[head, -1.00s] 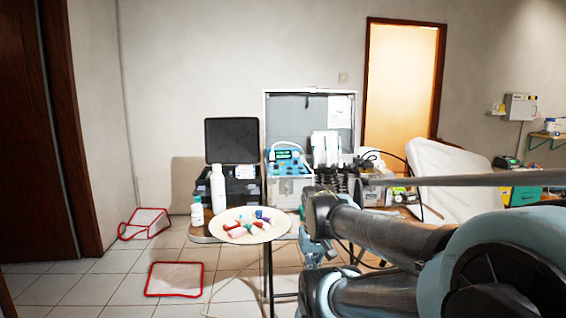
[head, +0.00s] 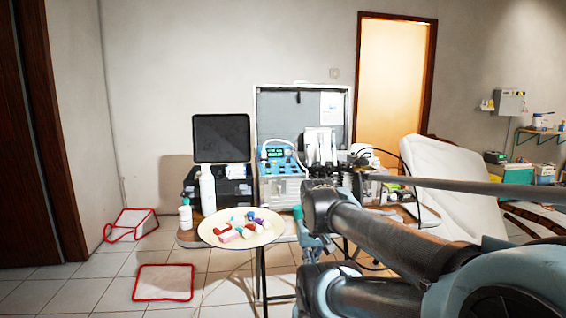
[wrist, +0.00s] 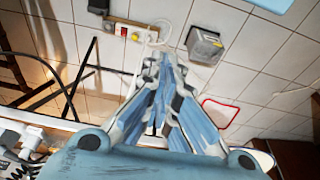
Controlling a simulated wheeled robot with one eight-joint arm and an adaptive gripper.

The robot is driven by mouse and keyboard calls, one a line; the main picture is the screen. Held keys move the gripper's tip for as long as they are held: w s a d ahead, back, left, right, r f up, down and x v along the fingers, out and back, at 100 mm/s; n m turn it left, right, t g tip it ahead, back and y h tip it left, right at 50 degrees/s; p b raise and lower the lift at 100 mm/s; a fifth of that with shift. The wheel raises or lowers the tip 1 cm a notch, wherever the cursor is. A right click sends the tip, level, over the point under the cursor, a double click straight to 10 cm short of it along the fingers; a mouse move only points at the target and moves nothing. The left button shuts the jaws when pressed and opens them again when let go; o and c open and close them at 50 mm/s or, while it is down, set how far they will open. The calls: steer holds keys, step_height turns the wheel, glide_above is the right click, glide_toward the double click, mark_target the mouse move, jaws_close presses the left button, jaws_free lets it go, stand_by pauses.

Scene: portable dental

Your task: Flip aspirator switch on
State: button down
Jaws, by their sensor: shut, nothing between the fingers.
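The dental unit with a blue control panel (head: 283,163) stands in an open case on the table in the head view. I cannot make out which part is the aspirator switch. My gripper (wrist: 160,58) is shut and empty in the wrist view, pointing down toward the tiled floor and apart from the unit. In the head view my arm covers part of the table's right side, and the fingertips cannot be made out clearly.
A plate (head: 213,236) of coloured items juts out at the table's front. A white bottle (head: 207,190) stands behind it. A white reclined chair (head: 440,190) is at the right. A power strip (wrist: 125,31) and grey box (wrist: 205,45) lie on the floor.

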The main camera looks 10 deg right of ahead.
steer(key=w+r+t, duration=0.2)
steer(key=w+r, duration=0.8)
steer(key=w, duration=0.6)
steer(key=w+r+t, duration=0.2)
steer(key=w+r, duration=0.8)
steer(key=w, duration=0.7)
steer(key=w+r+t, duration=0.2)
steer(key=w+r, duration=0.7)
steer(key=w, duration=0.7)
steer(key=shift+w+r, duration=0.3)
steer(key=shift+r, duration=0.1)
glide_above(282, 166)
steer(key=f, duration=0.7)
steer(key=shift+s+f, duration=0.35)
step_height(282, 166, down, 2)
steer(key=shift+s+f, duration=0.1)
steer(key=shift+s, duration=0.05)
steer(key=shift+f, duration=0.85)
